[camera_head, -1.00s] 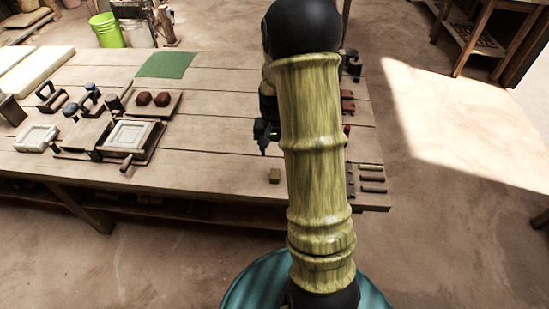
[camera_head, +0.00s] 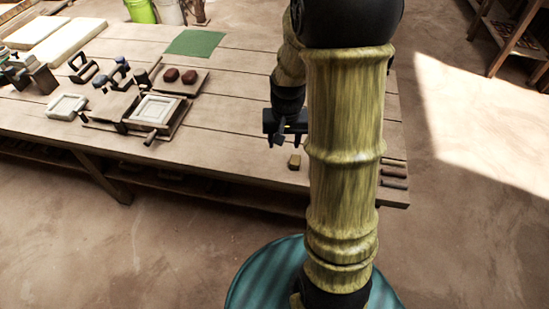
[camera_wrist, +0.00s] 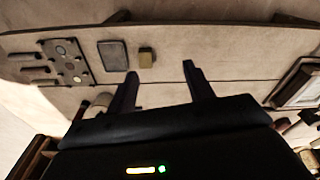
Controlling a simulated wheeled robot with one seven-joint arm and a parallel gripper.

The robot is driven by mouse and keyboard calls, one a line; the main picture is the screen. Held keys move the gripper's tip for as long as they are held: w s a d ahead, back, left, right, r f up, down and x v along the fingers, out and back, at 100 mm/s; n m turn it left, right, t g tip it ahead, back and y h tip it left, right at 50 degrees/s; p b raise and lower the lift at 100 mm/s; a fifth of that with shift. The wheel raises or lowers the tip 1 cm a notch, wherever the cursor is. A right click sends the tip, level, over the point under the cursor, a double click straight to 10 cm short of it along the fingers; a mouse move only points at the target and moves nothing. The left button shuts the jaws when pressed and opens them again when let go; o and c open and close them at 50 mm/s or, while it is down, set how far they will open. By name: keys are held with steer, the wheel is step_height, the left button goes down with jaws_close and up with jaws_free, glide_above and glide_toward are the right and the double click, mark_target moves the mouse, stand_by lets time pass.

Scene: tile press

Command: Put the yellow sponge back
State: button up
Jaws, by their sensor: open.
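The yellow sponge (camera_head: 295,161) is a small dull-yellow block lying on the wooden table near its front edge. It also shows in the wrist view (camera_wrist: 147,57), beyond the fingers and between their lines. My gripper (camera_head: 281,142) is open and empty, above the table just behind and left of the sponge in the head view. In the wrist view its two dark fingers (camera_wrist: 160,70) stand apart and do not touch the sponge. A dark square plate (camera_wrist: 113,55) lies beside the sponge; my arm hides it in the head view.
A board with round pieces (camera_wrist: 68,62) and several handled tools lie left of the plate in the wrist view. The tile press frame (camera_head: 154,110), red lumps (camera_head: 179,76) and green cloth (camera_head: 195,43) lie further left in the head view.

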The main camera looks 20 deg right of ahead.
steer(key=s+a+r+n+t, duration=0.1)
steer(key=s+a+r+n, duration=0.2)
steer(key=s+a, duration=0.4)
steer(key=shift+s+a+r+n+t, duration=0.3)
steer(key=shift+s+n, duration=0.3)
steer(key=shift+s, duration=0.4)
steer(key=c, duration=0.3)
steer(key=shift+d, duration=0.15)
steer(key=shift+c, duration=0.2)
